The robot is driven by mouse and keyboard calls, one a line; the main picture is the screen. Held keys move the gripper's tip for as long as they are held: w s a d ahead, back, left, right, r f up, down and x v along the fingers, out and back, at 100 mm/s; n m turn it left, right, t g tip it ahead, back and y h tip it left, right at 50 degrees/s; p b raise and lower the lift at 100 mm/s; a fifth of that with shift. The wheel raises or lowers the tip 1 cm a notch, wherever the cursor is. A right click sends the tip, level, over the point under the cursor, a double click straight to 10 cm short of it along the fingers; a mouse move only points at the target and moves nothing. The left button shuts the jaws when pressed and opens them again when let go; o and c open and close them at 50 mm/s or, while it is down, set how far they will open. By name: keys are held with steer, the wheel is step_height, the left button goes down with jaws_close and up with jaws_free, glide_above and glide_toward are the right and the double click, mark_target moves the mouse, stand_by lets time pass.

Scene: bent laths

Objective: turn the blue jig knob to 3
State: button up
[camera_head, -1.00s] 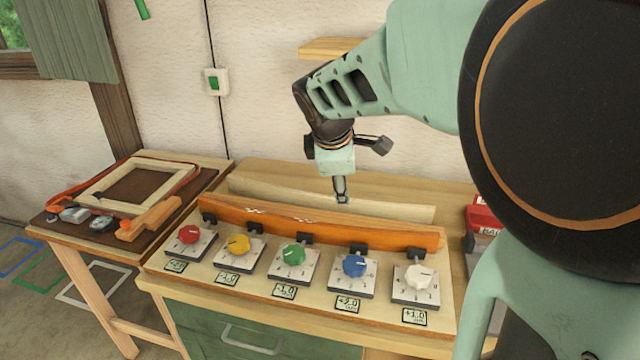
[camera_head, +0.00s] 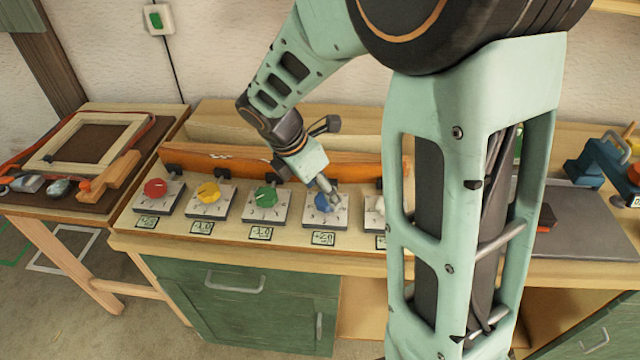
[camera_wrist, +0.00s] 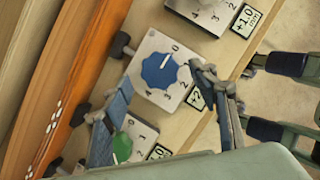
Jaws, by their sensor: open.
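The blue knob (camera_head: 322,203) sits on a light square dial plate, partly hidden by my gripper (camera_head: 329,191) in the head view. In the wrist view, the blue knob (camera_wrist: 158,72) shows a white pointer line directed toward the 0. My gripper (camera_wrist: 164,84) is open, with one finger on each side of the knob in that picture. I cannot tell whether the fingers touch it. The number label (camera_head: 323,238) in front of the dial reads about +2.0 and is partly covered in the wrist view.
Green (camera_head: 265,197), yellow (camera_head: 208,192) and red (camera_head: 156,188) knobs stand in a row to the left. A white knob (camera_head: 377,206) is to the right, mostly hidden by my arm. An orange bent lath (camera_head: 230,160) runs behind the row.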

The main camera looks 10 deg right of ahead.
mark_target(326, 203)
steer(key=shift+x, duration=1.4)
steer(key=shift+c, duration=0.5)
steer(key=c, duration=1.1)
steer(key=shift+o, duration=0.2)
